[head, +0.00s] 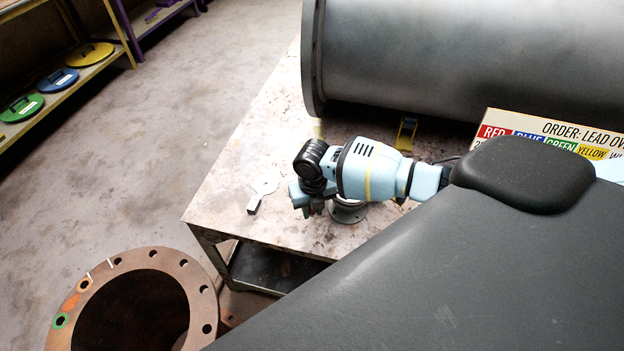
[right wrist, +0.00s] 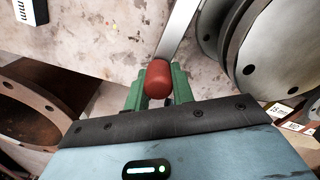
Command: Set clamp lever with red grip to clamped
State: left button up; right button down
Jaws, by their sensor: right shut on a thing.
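The red grip (right wrist: 158,80) of the clamp lever is between the green fingers of my right gripper (right wrist: 159,92) in the right wrist view. The gripper is shut on it. The lever's pale metal bar (right wrist: 180,30) runs up and slightly right from the grip, out of the frame. In the head view my right gripper (head: 311,203) is low over the table's front edge, and the red grip is hidden there. The clamp's body and the lever's pivot do not show clearly. My left gripper is not in view.
A worn table (head: 235,185) carries a large grey pipe (head: 450,50), a small grey flange (head: 349,213), a flat grey tool (head: 262,188) and a yellow bracket (head: 406,133). A rusty flanged pipe (head: 195,290) stands in front. Floor at left is clear; shelves hold coloured discs.

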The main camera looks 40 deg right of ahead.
jog(key=shift+w+d+r, duration=0.1)
jog(key=shift+w+d, duration=0.1)
jog(key=shift+d, duration=0.35)
jog(key=c, duration=1.4)
grip_release()
jog(key=shift+o, duration=1.1)
jog(key=shift+a, duration=0.15)
jog(key=shift+r, duration=0.1)
notch_tip(320, 180, up, 6)
jog(key=shift+p, duration=0.35)
jog(key=shift+r, duration=0.75)
